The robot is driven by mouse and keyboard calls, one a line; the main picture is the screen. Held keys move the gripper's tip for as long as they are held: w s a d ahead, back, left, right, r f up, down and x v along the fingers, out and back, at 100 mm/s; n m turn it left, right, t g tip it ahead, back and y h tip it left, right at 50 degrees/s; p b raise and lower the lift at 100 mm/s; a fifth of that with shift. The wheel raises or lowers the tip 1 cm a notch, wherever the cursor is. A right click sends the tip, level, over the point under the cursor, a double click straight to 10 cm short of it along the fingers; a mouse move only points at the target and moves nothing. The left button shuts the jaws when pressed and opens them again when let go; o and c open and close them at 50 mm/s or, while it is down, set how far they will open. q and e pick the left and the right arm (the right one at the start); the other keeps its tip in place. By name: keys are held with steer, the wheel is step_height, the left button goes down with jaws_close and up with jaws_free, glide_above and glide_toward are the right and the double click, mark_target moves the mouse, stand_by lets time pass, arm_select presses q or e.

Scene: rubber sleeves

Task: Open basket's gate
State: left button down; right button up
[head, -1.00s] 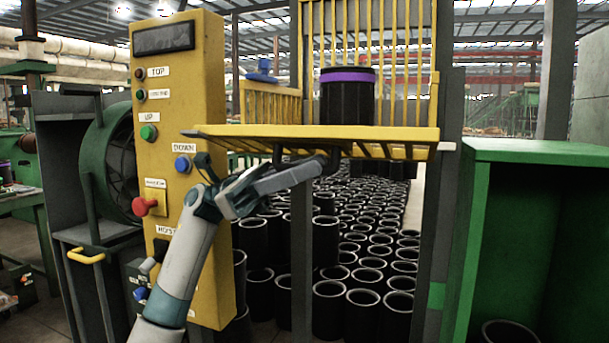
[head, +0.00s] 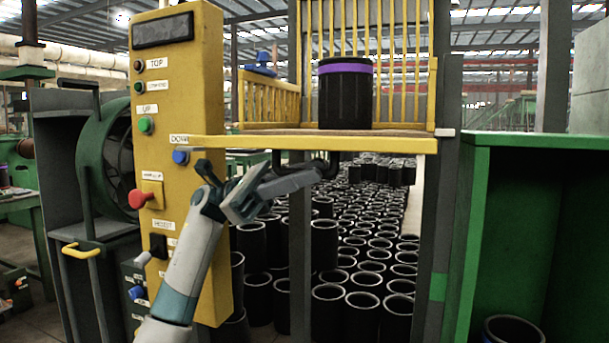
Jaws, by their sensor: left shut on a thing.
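The yellow basket (head: 270,111) has barred sides and a brown floor, and a black sleeve with a purple band (head: 345,95) stands upright in it. Its gate (head: 380,145) is down at the front, seen nearly edge-on as a wide yellow strip. A dark curved handle (head: 333,162) hangs under the gate. My left gripper (head: 319,171) reaches from the lower left and is shut on this handle; the exact finger contact is hard to see. My right gripper is not in view.
A yellow control post (head: 212,230) with several buttons and a red knob (head: 138,199) stands close to my left arm. Many black sleeves (head: 328,243) stand on the floor below the basket. A green cabinet (head: 535,215) is at the right.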

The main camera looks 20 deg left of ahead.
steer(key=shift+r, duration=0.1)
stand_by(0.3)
arm_select(q)
steer(key=c, duration=1.8)
jaws_free()
steer(key=shift+o, duration=0.2)
steer(key=shift+a+f, duration=0.1)
